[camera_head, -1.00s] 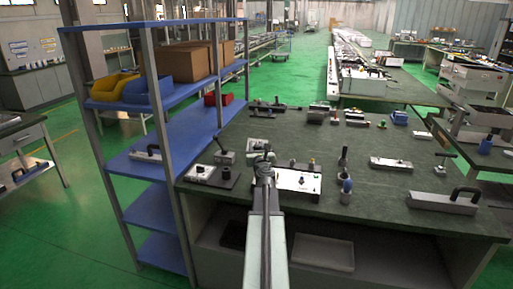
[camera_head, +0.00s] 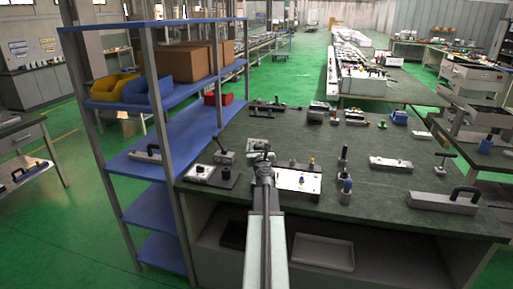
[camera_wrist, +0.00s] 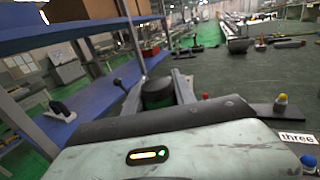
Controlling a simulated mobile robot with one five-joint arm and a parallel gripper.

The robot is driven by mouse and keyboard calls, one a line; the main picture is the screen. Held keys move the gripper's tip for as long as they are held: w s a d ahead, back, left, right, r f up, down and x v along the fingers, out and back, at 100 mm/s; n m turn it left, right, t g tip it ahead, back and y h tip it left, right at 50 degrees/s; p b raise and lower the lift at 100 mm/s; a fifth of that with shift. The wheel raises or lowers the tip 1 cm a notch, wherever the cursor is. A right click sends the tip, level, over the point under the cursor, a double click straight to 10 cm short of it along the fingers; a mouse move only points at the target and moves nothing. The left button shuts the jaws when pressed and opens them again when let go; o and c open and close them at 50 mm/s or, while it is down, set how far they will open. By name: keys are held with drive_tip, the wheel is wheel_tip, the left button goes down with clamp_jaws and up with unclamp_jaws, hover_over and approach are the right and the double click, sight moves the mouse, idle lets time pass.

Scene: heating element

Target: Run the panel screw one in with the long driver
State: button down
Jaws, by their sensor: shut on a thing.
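My gripper (camera_head: 262,161) is over the bench, at the left edge of a white panel (camera_head: 309,186). In the wrist view my gripper (camera_wrist: 159,92) is shut on a dark round piece with a greenish top (camera_wrist: 157,88), which looks like the end of the long driver's handle. Its shaft and tip are hidden below my wrist. The panel carries a small blue-topped part (camera_head: 302,181). I cannot make out panel screw one; my arm covers the panel's left side.
A blue shelf unit (camera_head: 150,209) stands close on the left. A dark plate with a white block (camera_head: 200,170) lies left of my gripper. Upright tools (camera_head: 346,186) stand to the right, and a long handled box (camera_head: 441,203) lies farther right.

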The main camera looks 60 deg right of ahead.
wheel_tip(320, 180, up, 5)
drive_tip(key=p, duration=0.4)
drive_tip(key=shift+f, duration=0.1)
